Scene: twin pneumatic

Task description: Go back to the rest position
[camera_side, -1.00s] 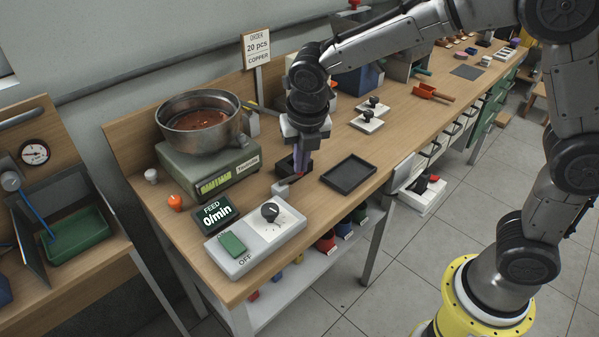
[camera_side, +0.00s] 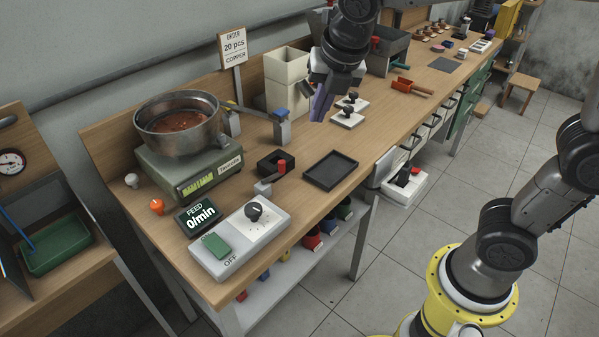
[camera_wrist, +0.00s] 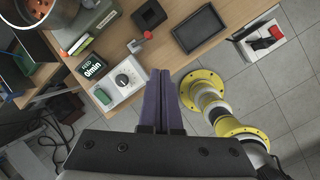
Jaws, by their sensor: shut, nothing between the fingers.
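My gripper (camera_side: 320,103) hangs above the bench in the side view, its purple fingers pointing down, in front of the beige hopper (camera_side: 285,83) and left of the white switch plates (camera_side: 348,117). In the wrist view my gripper (camera_wrist: 160,75) shows its two purple fingers side by side, shut and empty. The fingers are clear of the bench top and touch nothing that I can see.
A pan (camera_side: 178,128) of copper-coloured pieces sits on the green scale (camera_side: 196,178). The feed display (camera_side: 197,215) reads 0/min. The control box (camera_side: 240,240) shows OFF. A black tray (camera_side: 330,170) lies empty; a small black box (camera_side: 276,163) stands beside it.

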